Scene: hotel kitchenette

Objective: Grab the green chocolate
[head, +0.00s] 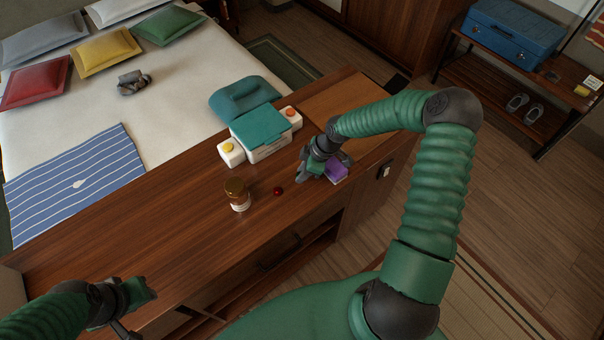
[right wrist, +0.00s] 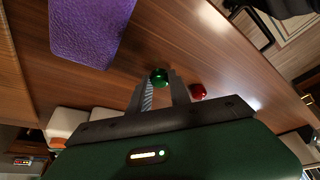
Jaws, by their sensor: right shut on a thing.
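The green chocolate (right wrist: 159,77) is a small shiny round piece between the fingertips of my right gripper (right wrist: 160,86) in the right wrist view. My right gripper is shut on it, low at the dresser top. In the head view my right gripper (head: 312,172) hides the green chocolate. I cannot tell whether the chocolate touches the wood. A red chocolate (head: 278,191) lies apart from the gripper; it also shows in the right wrist view (right wrist: 197,91). My left gripper (head: 135,292) is at the lower left, and its fingers are unclear.
A purple box (head: 337,171) stands right beside my right gripper. A glass jar (head: 237,195) stands left of the red chocolate. White bottles and a teal-and-white box (head: 262,134) stand behind. The dresser top (head: 150,235) is clear at left.

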